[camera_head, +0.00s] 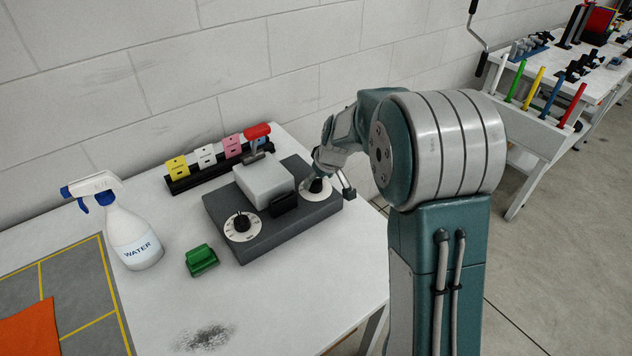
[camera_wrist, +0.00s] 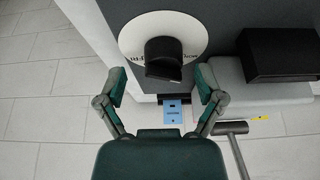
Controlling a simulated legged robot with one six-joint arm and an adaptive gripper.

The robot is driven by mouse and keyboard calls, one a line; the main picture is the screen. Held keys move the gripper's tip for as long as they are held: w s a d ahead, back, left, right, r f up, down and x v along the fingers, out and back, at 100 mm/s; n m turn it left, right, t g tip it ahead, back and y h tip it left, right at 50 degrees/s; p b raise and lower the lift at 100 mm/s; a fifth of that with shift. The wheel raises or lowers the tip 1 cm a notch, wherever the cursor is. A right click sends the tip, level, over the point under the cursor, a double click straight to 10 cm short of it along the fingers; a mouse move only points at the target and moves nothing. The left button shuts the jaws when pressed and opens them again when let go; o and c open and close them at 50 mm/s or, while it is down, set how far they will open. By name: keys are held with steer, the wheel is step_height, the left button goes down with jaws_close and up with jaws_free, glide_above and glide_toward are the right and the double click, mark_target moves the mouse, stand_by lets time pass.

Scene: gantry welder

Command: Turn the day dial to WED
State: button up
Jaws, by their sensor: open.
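A dark grey control box (camera_head: 270,233) stands on the white table with two dials, each a white disc with a black knob. One dial (camera_head: 242,227) is at the front left of the box. The other dial (camera_head: 316,189) is at its right end, under my gripper (camera_head: 324,168). In the wrist view this dial's black knob (camera_wrist: 164,58) stands just beyond and between my fingertips (camera_wrist: 161,82). My gripper is open, with a finger to each side and visible space around the knob. Lettering on the white disc (camera_wrist: 135,34) is partly hidden and I cannot read it.
A white block (camera_head: 263,180) and a black block (camera_head: 284,204) sit on the box between the dials. A red-handled lever (camera_head: 257,132) and a rack of coloured cards (camera_head: 205,155) stand behind. A spray bottle (camera_head: 132,235) and green object (camera_head: 201,260) are left.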

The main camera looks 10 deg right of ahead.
steer(key=shift+w+d+f, duration=0.15)
steer(key=shift+w+f, duration=0.1)
steer(key=shift+f, duration=0.45)
steer(key=shift+a, duration=0.6)
steer(key=c, duration=0.9)
steer(key=shift+d, duration=0.1)
steer(key=shift+c, duration=1.3)
steer(key=shift+d+f, duration=0.1)
steer(key=shift+d, duration=0.05)
